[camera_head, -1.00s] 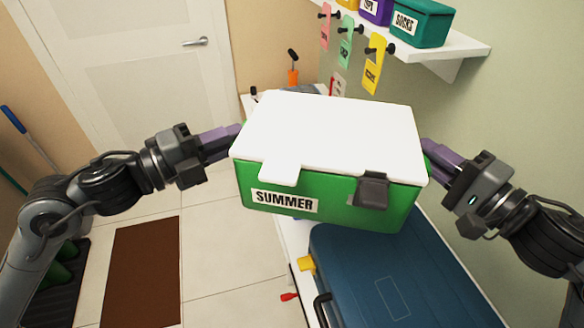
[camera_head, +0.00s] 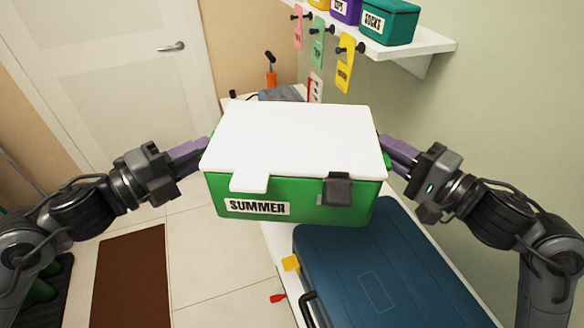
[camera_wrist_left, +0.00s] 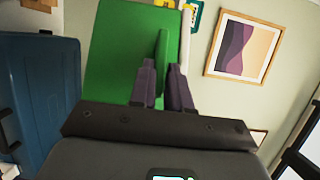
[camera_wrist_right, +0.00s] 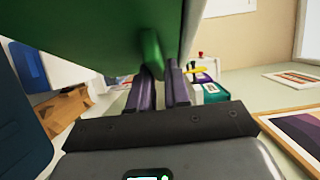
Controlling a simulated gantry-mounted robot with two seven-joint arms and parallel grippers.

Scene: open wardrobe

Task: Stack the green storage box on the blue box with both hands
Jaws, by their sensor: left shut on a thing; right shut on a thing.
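The green storage box (camera_head: 300,200) has a white lid and a "SUMMER" label, and hangs level between my two grippers in the head view. My left gripper (camera_head: 205,150) is shut on the handle at its left end; the left wrist view shows the fingers (camera_wrist_left: 166,85) around a green handle (camera_wrist_left: 162,60). My right gripper (camera_head: 385,148) is shut on the right-end handle (camera_wrist_right: 152,55), also seen in the right wrist view. The blue box (camera_head: 400,265) lies on the white bench, lower right of the green box and nearer. The green box hides part of the bench behind it.
A wall shelf (camera_head: 430,48) with small labelled bins, including a teal one (camera_head: 388,22), is at the upper right, with coloured tags hanging below. An orange-handled tool (camera_head: 271,75) stands behind the green box. A brown mat (camera_head: 132,275) lies on the floor at left.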

